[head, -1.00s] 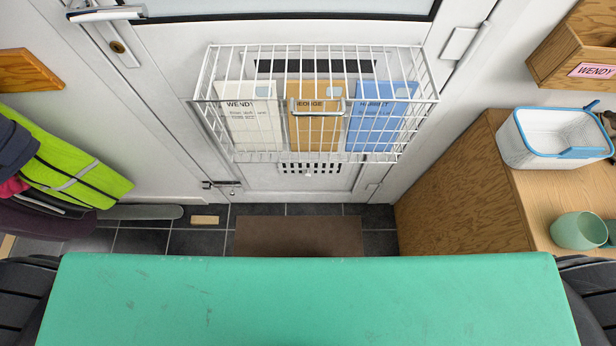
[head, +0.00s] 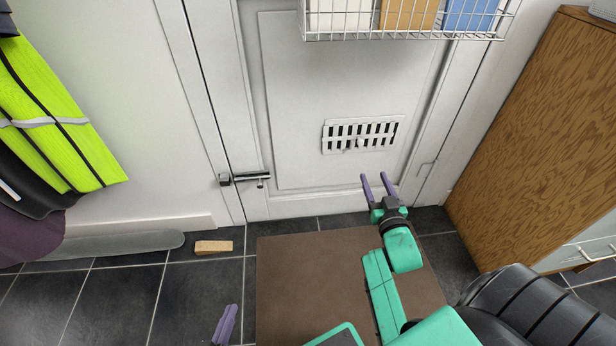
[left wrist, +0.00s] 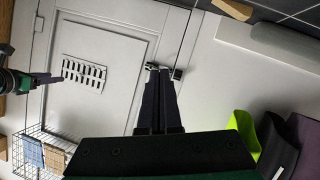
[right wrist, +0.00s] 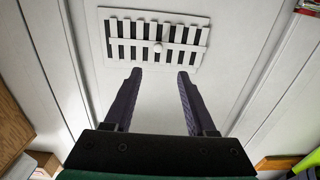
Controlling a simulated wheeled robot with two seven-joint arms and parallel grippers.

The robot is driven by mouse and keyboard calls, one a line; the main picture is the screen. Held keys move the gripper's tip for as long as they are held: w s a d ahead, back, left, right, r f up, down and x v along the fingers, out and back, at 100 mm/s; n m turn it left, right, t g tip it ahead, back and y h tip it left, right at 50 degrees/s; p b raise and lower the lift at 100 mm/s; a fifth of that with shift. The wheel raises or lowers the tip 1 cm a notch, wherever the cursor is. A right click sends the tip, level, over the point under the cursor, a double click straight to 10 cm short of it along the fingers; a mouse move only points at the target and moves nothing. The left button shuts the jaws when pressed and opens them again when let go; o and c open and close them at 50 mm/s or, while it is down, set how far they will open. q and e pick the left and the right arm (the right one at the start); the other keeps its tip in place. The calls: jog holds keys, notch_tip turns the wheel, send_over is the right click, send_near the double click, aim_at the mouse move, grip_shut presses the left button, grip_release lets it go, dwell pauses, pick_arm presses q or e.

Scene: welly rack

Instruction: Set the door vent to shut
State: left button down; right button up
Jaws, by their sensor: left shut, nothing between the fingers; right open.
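The door vent (head: 345,146) is a white slotted plate low on the white door, with dark gaps showing between its slats. A small round knob (head: 360,143) sits near its middle. The vent (right wrist: 116,50) and knob (right wrist: 158,47) also show in the right wrist view, beyond the fingers. My right gripper (head: 375,180) is open and empty, just below the vent in the head view. My left gripper (head: 228,310) is shut and empty, low in the head view, away from the vent. The vent (left wrist: 70,80) shows left of its fingers in the left wrist view.
A wire basket (head: 400,38) with cards hangs above the vent. A bolt (head: 250,177) is at the door's lower left. A wooden wedge (head: 213,247) and brown mat (head: 300,270) lie on the floor. A wooden cabinet (head: 530,130) stands right; a yellow jacket (head: 60,120) hangs left.

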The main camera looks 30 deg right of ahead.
jog(key=x, duration=0.3)
pick_arm(q)
jog(key=w+r+t+h+b, duration=0.1)
jog(key=w+r+t+b, duration=0.35)
jog(key=w+r, duration=0.75)
pick_arm(e)
jog(key=p, duration=0.2)
send_near(361, 144)
jog(key=x, duration=0.4)
jog(key=shift+b+x, duration=0.8)
jog(key=shift+x, duration=0.3)
pick_arm(q)
jog(key=a+r+m+t+h+b, duration=0.1)
jog(key=r+t, duration=0.8)
jog(key=r, duration=1.6)
jog(key=shift+s+a+m+h, duration=0.45)
jog(key=shift+a+m+h, duration=0.35)
jog(key=shift+a+h, duration=0.3)
pick_arm(e)
jog(key=x, duration=0.2)
jog(key=shift+w+d, duration=0.1)
jog(key=shift+w, duration=0.3)
grip_shut()
